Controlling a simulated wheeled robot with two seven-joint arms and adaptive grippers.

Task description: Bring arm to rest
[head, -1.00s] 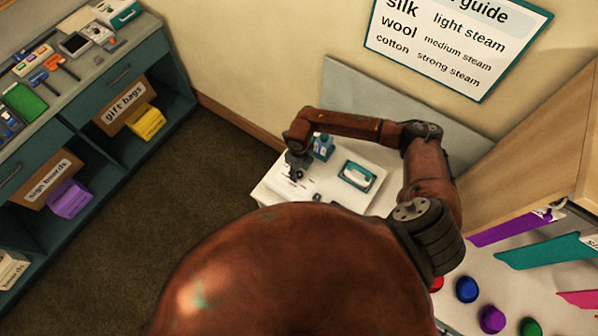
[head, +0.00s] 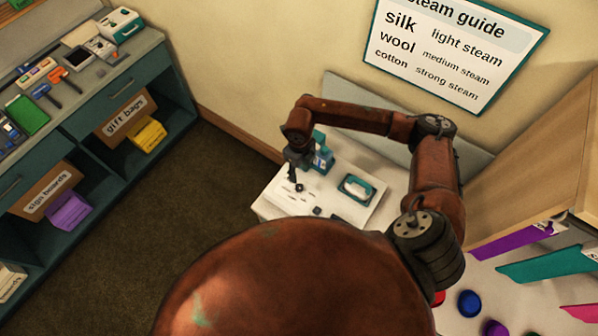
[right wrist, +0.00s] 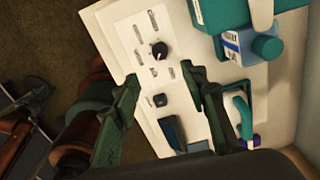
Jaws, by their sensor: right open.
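My right arm reaches over a white table and bends down at the wrist. My right gripper (head: 296,172) is above the table's left part, left of a teal bottle (head: 321,158). In the right wrist view the right gripper (right wrist: 161,84) has its two fingers apart with nothing between them. A white control panel (right wrist: 133,35) lies below, with a black knob (right wrist: 159,50) beyond the fingertips and a smaller dark knob (right wrist: 159,100) between the fingers. The gripper appears clear of both knobs. My left gripper is not seen in the head view.
A teal-and-white iron (head: 357,188) rests right of the bottle. A grey board (head: 350,95) stands behind the table. A steam guide sign (head: 455,45) hangs on the wall. A teal shelf unit (head: 125,75) stands at left, with open floor (head: 165,200) between.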

